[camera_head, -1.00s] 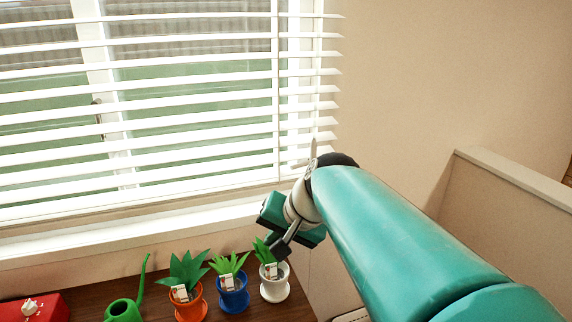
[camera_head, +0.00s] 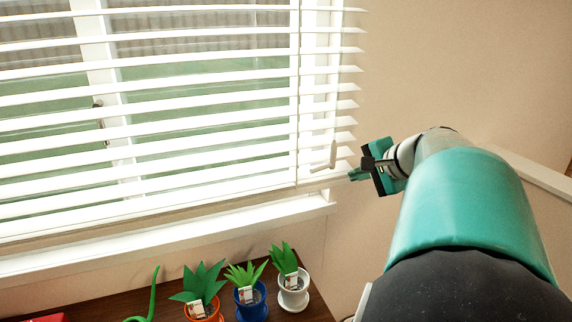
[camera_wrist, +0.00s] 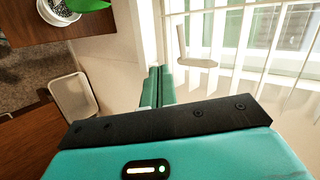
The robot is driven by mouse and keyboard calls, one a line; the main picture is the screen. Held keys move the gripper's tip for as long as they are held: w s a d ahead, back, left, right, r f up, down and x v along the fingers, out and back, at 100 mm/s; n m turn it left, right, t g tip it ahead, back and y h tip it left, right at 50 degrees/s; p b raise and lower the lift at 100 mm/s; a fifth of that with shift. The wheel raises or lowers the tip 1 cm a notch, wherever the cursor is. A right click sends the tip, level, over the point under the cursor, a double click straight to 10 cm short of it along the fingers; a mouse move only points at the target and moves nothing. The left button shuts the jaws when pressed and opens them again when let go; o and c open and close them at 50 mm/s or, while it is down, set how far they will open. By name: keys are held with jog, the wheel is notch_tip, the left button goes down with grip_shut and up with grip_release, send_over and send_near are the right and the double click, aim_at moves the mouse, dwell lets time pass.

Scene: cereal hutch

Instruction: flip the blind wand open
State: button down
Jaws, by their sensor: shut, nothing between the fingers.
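The white blind (camera_head: 150,130) covers the window, and the outside shows through the gaps between its slats. The blind wand (camera_head: 332,154) is a small pale bent handle at the blind's lower right. In the wrist view the wand (camera_wrist: 183,50) shows as an L shape up and right of the fingertips. My gripper (camera_head: 356,175) is just right of and slightly below the wand, by the blind's lower right corner. In the wrist view its teal fingers (camera_wrist: 158,84) are together and empty. They appear apart from the wand.
Potted plants in orange (camera_head: 203,308), blue (camera_head: 250,300) and white (camera_head: 293,290) pots stand on a brown surface (camera_head: 150,305) below the sill (camera_head: 170,232). A pale bin (camera_wrist: 73,96) shows at left in the wrist view. Bare wall lies right of the blind.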

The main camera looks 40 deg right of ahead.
aim_at(318, 169)
jog(key=w+f, duration=0.3)
jog(key=w, duration=0.6)
jog(key=shift+w+d+f, duration=0.3)
jog(key=shift+w+a+r+m+h, duration=0.1)
jog(key=shift+w+a+m+h, duration=0.15)
jog(key=shift+w+m+h, duration=0.5)
jog(key=shift+w+a, duration=0.1)
jog(key=shift+w, duration=0.2)
jog(key=shift+w, duration=0.15)
